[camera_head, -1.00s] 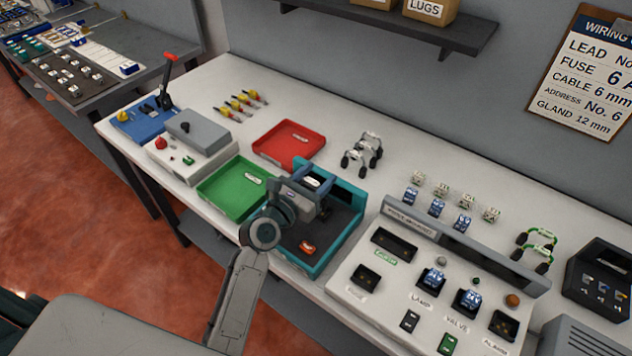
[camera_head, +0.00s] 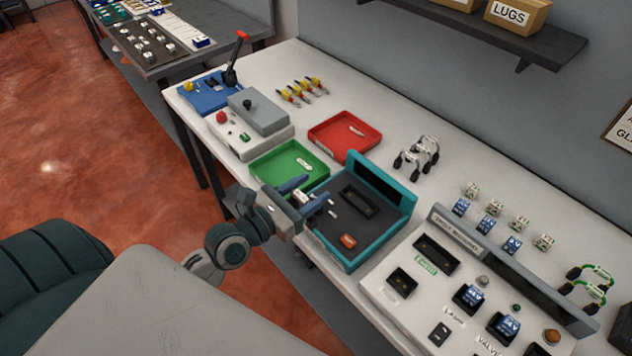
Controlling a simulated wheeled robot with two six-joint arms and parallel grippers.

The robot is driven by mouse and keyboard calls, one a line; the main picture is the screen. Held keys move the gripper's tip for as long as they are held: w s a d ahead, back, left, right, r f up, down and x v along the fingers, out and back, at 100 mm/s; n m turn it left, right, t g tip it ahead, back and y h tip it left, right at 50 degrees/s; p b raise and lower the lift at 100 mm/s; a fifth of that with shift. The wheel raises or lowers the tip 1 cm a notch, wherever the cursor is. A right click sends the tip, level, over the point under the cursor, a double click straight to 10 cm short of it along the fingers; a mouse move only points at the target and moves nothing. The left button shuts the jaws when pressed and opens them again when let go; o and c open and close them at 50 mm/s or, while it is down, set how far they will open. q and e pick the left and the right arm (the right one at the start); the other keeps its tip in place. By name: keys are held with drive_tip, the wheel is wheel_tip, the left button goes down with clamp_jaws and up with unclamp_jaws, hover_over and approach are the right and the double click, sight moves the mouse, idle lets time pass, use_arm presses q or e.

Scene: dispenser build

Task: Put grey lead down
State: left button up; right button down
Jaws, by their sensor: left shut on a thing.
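My left gripper (camera_head: 307,198) is over the front left edge of the teal tray (camera_head: 408,205), near the green tray. Its jaws are shut on a small pale thing (camera_head: 320,199), mostly hidden by the fingers; I cannot tell if it is a grey lead. Grey-white leads (camera_head: 417,157) with black ends stand on the bench behind the teal tray, apart from the gripper. My right gripper is not in view.
The teal tray holds a dark slotted block (camera_head: 358,199) and an orange-red piece (camera_head: 348,241). A green tray (camera_head: 268,178) and a red tray (camera_head: 343,146) lie left and behind. A control panel (camera_head: 445,297) stands right. Clear white bench lies behind the trays.

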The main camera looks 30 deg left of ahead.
use_arm(q)
drive_tip(key=w+a+f+b, duration=0.2)
drive_tip(key=w+a+b, duration=0.2)
drive_tip(key=w+a, duration=0.3)
drive_tip(key=b, duration=0.9)
hover_over(294, 170)
drive_tip(key=shift+f, duration=3.4)
drive_tip(key=shift+f, duration=0.1)
drive_tip(key=o, duration=1.3)
